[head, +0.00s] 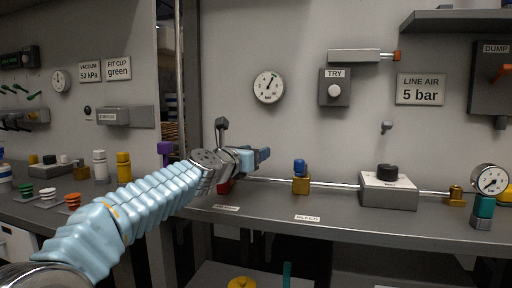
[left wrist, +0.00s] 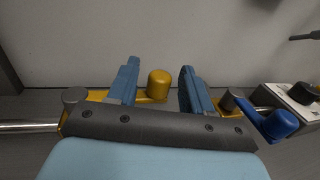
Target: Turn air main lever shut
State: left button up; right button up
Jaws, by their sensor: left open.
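My left gripper (head: 256,157) is over the back bench, in front of the pipe's left end. In the left wrist view its blue fingers (left wrist: 159,68) are spread apart. A yellow bar with an upright rounded yellow knob (left wrist: 158,84) shows between them; it looks like the air main lever, and the gripper's dark palm hides part of it. I cannot tell if a finger touches it. In the head view the gripper covers the lever, and only a red part (head: 225,187) shows beneath, behind a small bench label (head: 226,208) too blurred to read. My right gripper is out of view.
A blue-topped brass valve (head: 300,167) stands just right of the gripper; its blue part (left wrist: 281,124) is close to the right finger in the wrist view. Further right are a grey box with a black knob (head: 388,188) and a gauge (head: 489,181). The bench front is clear.

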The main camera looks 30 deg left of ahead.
pick_arm(q)
jog(key=shift+w, duration=0.6)
grip_shut()
